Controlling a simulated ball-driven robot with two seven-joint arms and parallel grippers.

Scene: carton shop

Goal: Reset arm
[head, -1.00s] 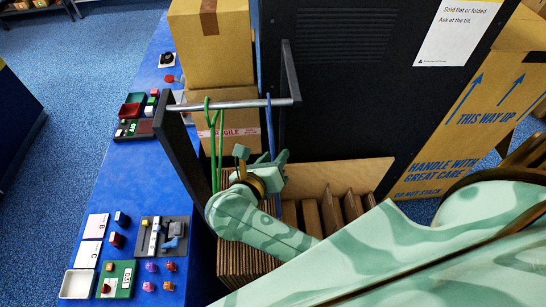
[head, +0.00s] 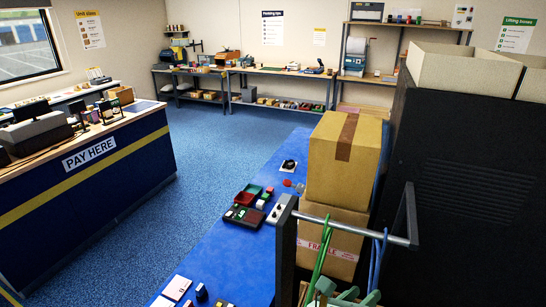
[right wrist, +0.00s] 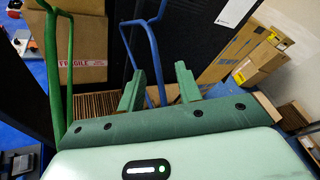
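My right gripper (head: 345,297) is at the bottom edge of the head view, mostly cut off, just below a grey rail (head: 350,229). In the right wrist view its two green fingers (right wrist: 159,88) stand apart with nothing held between them. A green loop (right wrist: 55,75) and a blue loop (right wrist: 152,55) hang near the fingers; the blue one passes behind the gap. The green loop (head: 320,262) and blue loop (head: 376,262) also hang from the rail in the head view. My left gripper is in neither view.
Two stacked cartons (head: 345,160) stand behind the rail, beside a black panel (head: 465,180). A blue table (head: 240,258) with small items runs along the left. Upright cardboard sheets (right wrist: 95,105) stand beyond the gripper. The blue floor (head: 215,140) is open beyond.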

